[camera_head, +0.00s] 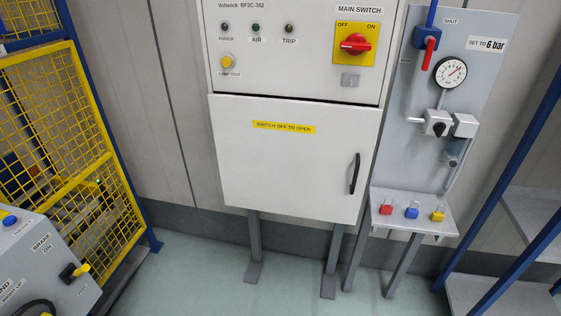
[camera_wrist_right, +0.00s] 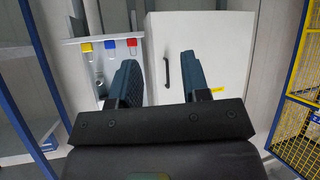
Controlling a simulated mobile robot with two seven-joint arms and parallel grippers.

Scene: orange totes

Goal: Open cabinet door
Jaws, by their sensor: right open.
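The cabinet door (camera_head: 290,165) is a white panel on the lower half of a grey-white cabinet (camera_head: 235,60), and it looks closed. It has a yellow label reading "SWITCH OFF TO OPEN" and a black vertical handle (camera_head: 354,174) near its right edge. The red main switch knob (camera_head: 355,44) sits above on a yellow OFF/ON plate. In the right wrist view the picture is turned over, and the door (camera_wrist_right: 215,60) and handle (camera_wrist_right: 167,70) show beyond my right gripper (camera_wrist_right: 160,63). That gripper is open, empty and apart from the handle. My left gripper is not in view.
A grey panel (camera_head: 400,100) with gauge and valves stands right of the cabinet. Its shelf (camera_head: 425,225) holds red, blue and yellow padlocks. Blue rack posts (camera_head: 515,170) stand at right. A yellow mesh fence (camera_head: 60,110) and control box (camera_head: 50,265) are at left. Floor before the cabinet is clear.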

